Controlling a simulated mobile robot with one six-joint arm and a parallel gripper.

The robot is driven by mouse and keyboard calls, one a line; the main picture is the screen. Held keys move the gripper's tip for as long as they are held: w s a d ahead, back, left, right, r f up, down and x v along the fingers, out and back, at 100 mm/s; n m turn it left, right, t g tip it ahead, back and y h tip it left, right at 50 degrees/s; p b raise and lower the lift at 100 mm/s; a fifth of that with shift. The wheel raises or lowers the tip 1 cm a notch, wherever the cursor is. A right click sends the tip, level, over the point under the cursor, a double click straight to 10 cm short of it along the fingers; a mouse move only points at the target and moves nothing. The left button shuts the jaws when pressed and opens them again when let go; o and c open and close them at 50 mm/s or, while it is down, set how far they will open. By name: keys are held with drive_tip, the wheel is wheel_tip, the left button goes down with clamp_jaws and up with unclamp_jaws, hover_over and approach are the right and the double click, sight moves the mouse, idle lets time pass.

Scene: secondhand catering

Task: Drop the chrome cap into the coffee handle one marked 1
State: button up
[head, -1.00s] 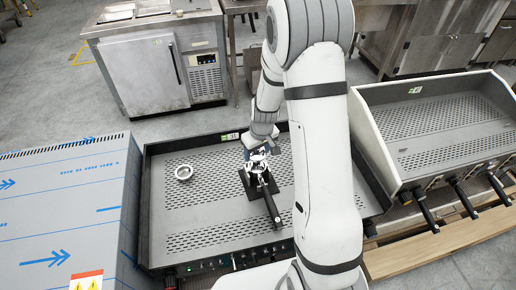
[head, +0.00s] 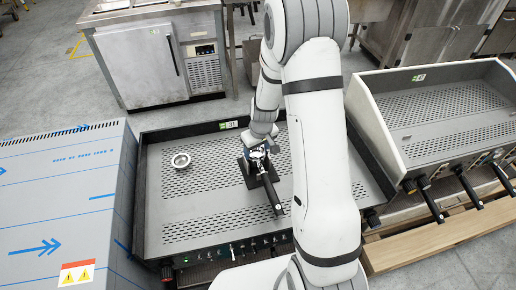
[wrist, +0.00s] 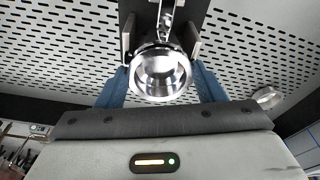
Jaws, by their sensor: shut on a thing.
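My gripper (wrist: 160,92) has blue fingers and is shut on a round, shiny chrome cap (wrist: 160,72), whose hollow side faces the wrist camera. The coffee handle (head: 270,189) lies on a black stand in the tray, its black grip pointing toward me. In the wrist view its chrome neck (wrist: 165,18) shows just beyond the cap. My gripper (head: 259,148) is right over the handle's head and hides most of it. I cannot tell whether the cap touches the handle. No number 1 is readable on the handle.
The grey perforated tray (head: 205,215) has raised walls and a knobbed front. A loose metal ring (head: 180,160) lies in it, left of the stand. A blue-grey box (head: 60,205) stands left. A second perforated unit (head: 445,115) with black handles stands right.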

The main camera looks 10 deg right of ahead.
sight(260, 155)
drive_tip(key=shift+s+f, duration=0.1)
drive_tip(key=shift+f, duration=0.1)
drive_tip(key=o, duration=1.1)
drive_tip(key=shift+r, duration=0.1)
drive_tip(key=shift+s+d+r, duration=0.1)
drive_tip(key=shift+s+r, duration=0.1)
drive_tip(key=shift+r, duration=1.05)
drive_tip(key=shift+s+d+r, duration=0.1)
drive_tip(key=shift+s+r, duration=0.05)
drive_tip(key=shift+r, duration=1.15)
drive_tip(key=shift+s+d+r, duration=0.1)
drive_tip(key=shift+s+r, duration=0.1)
drive_tip(key=shift+r, duration=1.05)
drive_tip(key=s+r+m, duration=0.1)
drive_tip(key=s+r, duration=0.7)
drive_tip(key=s, duration=0.3)
drive_tip(key=s+r+m, duration=0.2)
drive_tip(key=s+r, duration=0.7)
drive_tip(key=s, duration=0.2)
drive_tip(key=shift+a+m+t+h, duration=0.2)
drive_tip(key=shift+m+t+h, duration=0.1)
